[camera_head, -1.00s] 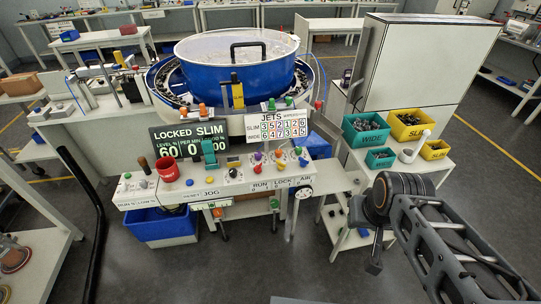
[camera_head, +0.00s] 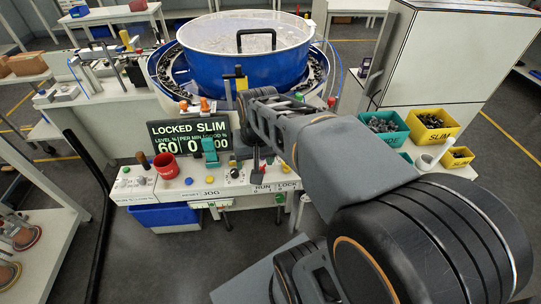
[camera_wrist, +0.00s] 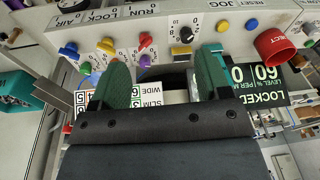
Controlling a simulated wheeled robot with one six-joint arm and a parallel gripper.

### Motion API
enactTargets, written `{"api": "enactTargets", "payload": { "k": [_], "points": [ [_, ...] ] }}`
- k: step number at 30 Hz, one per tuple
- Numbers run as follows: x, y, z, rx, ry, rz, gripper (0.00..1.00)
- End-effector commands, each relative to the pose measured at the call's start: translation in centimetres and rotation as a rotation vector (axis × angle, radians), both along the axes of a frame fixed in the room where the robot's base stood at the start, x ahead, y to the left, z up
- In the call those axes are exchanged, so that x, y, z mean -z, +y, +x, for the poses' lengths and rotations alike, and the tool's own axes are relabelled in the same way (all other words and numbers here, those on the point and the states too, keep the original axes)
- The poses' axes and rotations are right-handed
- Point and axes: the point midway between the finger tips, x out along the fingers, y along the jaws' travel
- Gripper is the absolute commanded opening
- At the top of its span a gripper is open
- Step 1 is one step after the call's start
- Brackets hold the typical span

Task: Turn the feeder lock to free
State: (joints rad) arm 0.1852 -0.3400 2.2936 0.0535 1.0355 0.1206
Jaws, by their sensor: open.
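The control panel's LOCK label (camera_wrist: 103,17) shows upside down in the wrist view, between RUN and AIR. An orange knob (camera_wrist: 105,45) is nearest that label; a red knob (camera_wrist: 146,40) is under RUN and a blue knob (camera_wrist: 68,50) under AIR. I cannot tell for sure which knob is the feeder lock. The display (camera_head: 188,137) reads LOCKED SLIM. My gripper (camera_wrist: 163,82) is open and empty, its green fingers apart over the panel's knob area. In the head view my arm hides most of these knobs.
The blue feeder bowl (camera_head: 243,60) stands behind the panel. Green bin (camera_head: 384,128) and yellow bin (camera_head: 432,128) stand right of my arm.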

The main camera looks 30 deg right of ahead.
Motion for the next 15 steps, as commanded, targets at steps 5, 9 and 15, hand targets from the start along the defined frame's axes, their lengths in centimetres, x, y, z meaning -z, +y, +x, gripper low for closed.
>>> {"api": "enactTargets", "payload": {
  "k": [5,9,15],
  "points": [
    [-1.3,-6.5,3.7,0.341,0.175,0.116,0.7],
    [-0.9,-11.2,5.4,0.56,0.288,0.204,0.7],
    [0.2,-16.5,6.0,0.774,0.397,0.298,0.7]
  ]
}}
